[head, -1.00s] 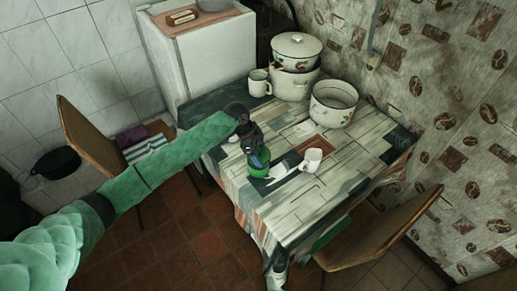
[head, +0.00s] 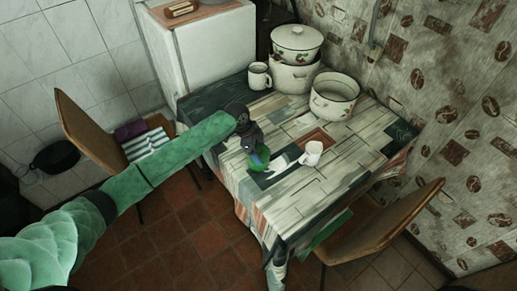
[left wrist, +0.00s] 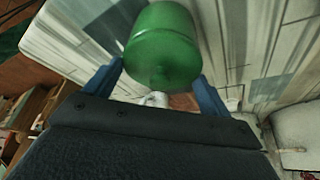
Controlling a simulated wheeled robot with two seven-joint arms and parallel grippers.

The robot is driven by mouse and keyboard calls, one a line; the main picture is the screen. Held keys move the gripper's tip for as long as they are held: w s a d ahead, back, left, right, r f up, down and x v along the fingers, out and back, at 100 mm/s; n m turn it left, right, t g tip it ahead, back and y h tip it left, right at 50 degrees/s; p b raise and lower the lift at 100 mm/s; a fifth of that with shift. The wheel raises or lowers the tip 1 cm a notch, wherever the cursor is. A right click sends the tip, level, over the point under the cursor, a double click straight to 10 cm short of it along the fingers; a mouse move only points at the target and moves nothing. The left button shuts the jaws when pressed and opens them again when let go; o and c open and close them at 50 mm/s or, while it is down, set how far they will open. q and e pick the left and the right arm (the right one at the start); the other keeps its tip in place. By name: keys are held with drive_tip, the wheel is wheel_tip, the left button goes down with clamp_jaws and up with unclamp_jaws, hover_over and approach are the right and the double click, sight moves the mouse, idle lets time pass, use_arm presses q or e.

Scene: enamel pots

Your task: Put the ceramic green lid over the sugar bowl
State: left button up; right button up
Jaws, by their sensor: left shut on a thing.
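My left gripper (head: 256,156) is over the near left part of the table, shut on a glossy green rounded piece (head: 260,163) that looks like the ceramic green lid. In the left wrist view the lid (left wrist: 163,45) sits between the blue fingers (left wrist: 155,85), with a small knob facing the camera. A small white cup-like vessel (head: 312,153), possibly the sugar bowl, stands right of the lid, apart from it, and looks slightly tilted. Part of a white object (left wrist: 154,99) shows behind the lid. My right gripper is not in view.
A white mug (head: 259,76), a lidded pot (head: 294,78) and an open pot (head: 333,96) stand at the back of the table (head: 340,172). Chairs stand at left (head: 90,125) and right (head: 390,225). The table's front is clear.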

use_arm(q)
drive_tip(key=shift+s, duration=0.1)
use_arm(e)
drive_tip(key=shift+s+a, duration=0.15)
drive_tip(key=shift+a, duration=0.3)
use_arm(q)
drive_tip(key=o, duration=0.9)
drive_tip(key=shift+r+p, duration=0.7)
drive_tip(key=shift+r, duration=0.05)
drive_tip(key=shift+r+p, duration=1.85)
drive_tip(key=shift+r, duration=0.9)
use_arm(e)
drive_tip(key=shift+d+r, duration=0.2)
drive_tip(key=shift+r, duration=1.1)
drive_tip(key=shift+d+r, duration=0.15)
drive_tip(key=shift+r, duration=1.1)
